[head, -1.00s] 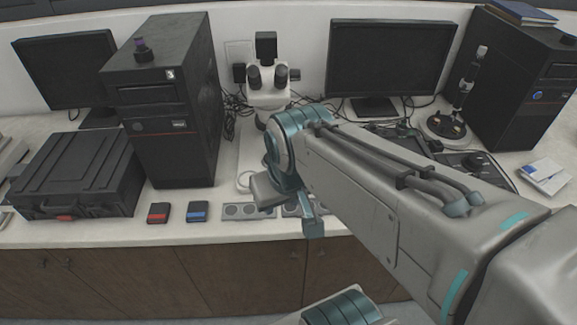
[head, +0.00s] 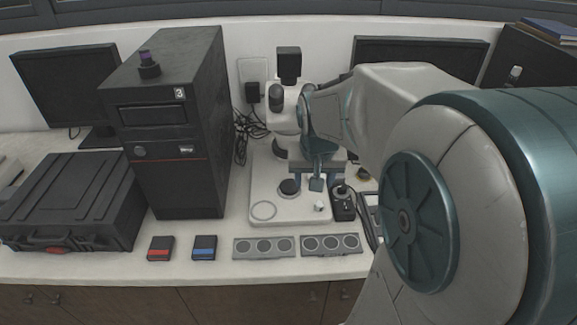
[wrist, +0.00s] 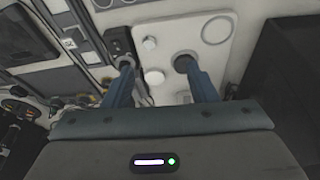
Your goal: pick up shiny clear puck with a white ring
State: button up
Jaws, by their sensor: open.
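My gripper (wrist: 158,68) is open over the white base plate (head: 262,181) of the microscope, its two blue fingers spread apart. In the wrist view a small round whitish piece (wrist: 154,76) shows between the fingers, and a smaller pale piece (wrist: 149,42) lies beyond the tips. That smaller piece also shows in the head view (head: 318,206). A pale ring outline (head: 263,210) lies at the plate's front left and shows in the wrist view too (wrist: 216,29). I cannot tell for sure which of these is the clear puck with a white ring. No piece is visibly held.
A black disc (head: 290,188) is on the plate, close to one finger. A black box with a knob (head: 342,203) stands at the plate's right. Two grey trays with round wells (head: 263,248) (head: 331,244) lie in front. The microscope (head: 284,105) rises behind.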

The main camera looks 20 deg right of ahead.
aim_at(319, 204)
jog(key=shift+m, duration=0.7)
jog(key=d+x, duration=0.1)
jog(key=x, duration=0.5)
jog(key=w+d+x, duration=0.1)
jog(key=x, duration=0.5)
jog(key=d+r+x, duration=0.1)
jog(key=x, duration=0.6)
jog(key=shift+w+d+f, duration=0.2)
jog(key=shift+w+d, duration=0.1)
jog(key=shift+w, duration=0.15)
jog(key=c, duration=1.1)
